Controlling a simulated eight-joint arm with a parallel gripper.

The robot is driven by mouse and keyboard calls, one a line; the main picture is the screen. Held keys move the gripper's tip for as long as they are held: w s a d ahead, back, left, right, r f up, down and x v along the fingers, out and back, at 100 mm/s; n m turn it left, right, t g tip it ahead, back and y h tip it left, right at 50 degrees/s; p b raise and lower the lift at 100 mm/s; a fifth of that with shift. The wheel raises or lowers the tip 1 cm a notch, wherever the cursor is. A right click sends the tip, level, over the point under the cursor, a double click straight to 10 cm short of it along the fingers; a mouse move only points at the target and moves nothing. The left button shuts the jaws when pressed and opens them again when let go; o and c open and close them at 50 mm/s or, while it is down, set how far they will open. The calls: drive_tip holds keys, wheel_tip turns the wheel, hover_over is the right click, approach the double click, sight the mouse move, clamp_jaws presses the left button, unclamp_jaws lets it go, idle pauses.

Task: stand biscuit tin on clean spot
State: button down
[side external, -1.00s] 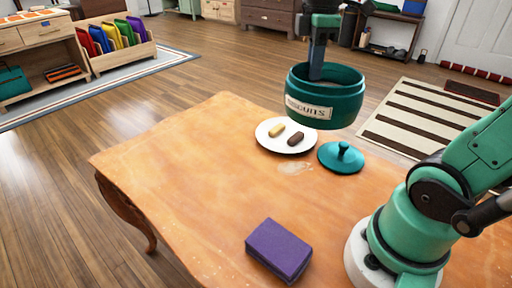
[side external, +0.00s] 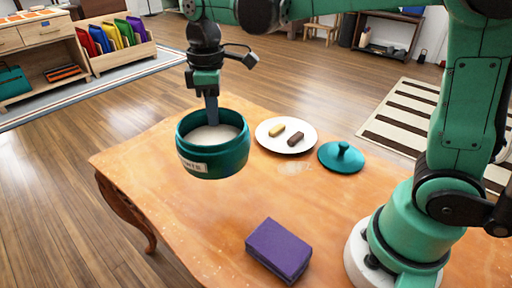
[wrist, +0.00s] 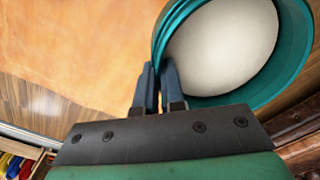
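The biscuit tin (side external: 212,160) is teal and lidless, with a pale inside and a cream label partly turned to the left. My gripper (side external: 211,112) is shut on its rim and holds it upright, seemingly above the left part of the table. In the wrist view the fingers (wrist: 158,88) pinch the wall of the tin (wrist: 290,75). The teal lid (side external: 341,158) with a knob lies on the table (side external: 205,215). A pale smudge (side external: 296,167) marks the tabletop between plate and lid. The rest of the visible orange-brown top looks mostly plain.
A white plate (side external: 268,143) with a yellow and a brown biscuit stands at the back of the table. A purple sponge-like block (side external: 278,250) lies near the front. The table's left and middle parts are free.

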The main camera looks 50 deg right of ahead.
wheel_tip(320, 180, down, 12)
drive_tip(key=shift+f, duration=0.1)
idle(0.4)
drive_tip(key=shift+f, duration=0.1)
drive_tip(key=c, duration=1)
unclamp_jaws()
